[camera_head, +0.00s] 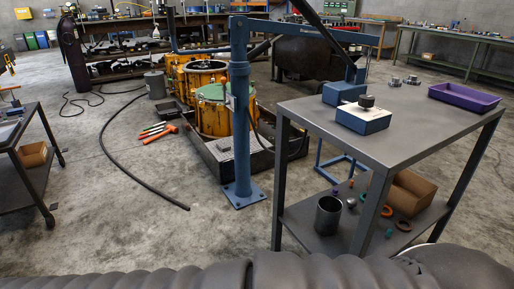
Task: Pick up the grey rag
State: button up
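I cannot make out a grey rag with certainty. A small grey, flat-looking thing (226,143) lies by the front of the yellow housing with the green top (213,112), too small to identify. My gripper is not in view. A dark ribbed part of my own body fills the bottom edge.
A dark metal table (400,125) on the right bears a blue-white device (363,119) and a purple tray (464,97). A blue crane post (240,130) stands mid-floor. A black hose (128,168) and orange-handled tools (157,134) lie on the floor.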

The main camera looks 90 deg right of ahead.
aim_at(223, 146)
jog(key=z, duration=2.05)
jog(key=i, duration=3.45)
jog(key=z, duration=2.85)
